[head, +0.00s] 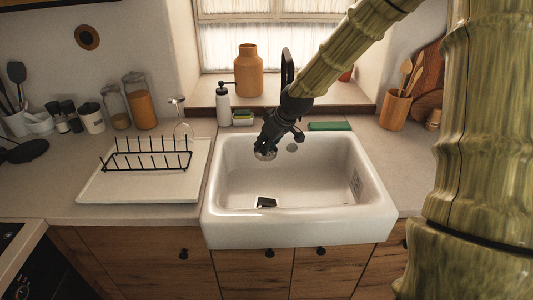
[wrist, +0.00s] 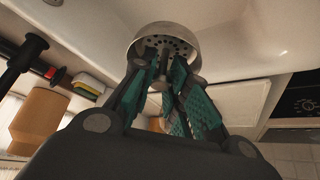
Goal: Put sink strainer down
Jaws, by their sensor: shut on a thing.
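The sink strainer (wrist: 164,40) is a round metal cup with small holes. In the wrist view my gripper (wrist: 160,82) is shut on its central knob, with the teal finger pads on either side. In the head view my gripper (head: 267,147) is over the left back part of the white sink (head: 300,223), and the strainer (head: 265,155) shows small and grey at its tip. The strainer is held above the basin floor.
A white drainboard (head: 140,188) with a black dish rack (head: 148,160) and a glass stands left of the sink. A soap bottle (head: 223,105), a sponge holder (head: 243,118) and a green sponge (head: 330,126) are behind it. The basin looks otherwise empty.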

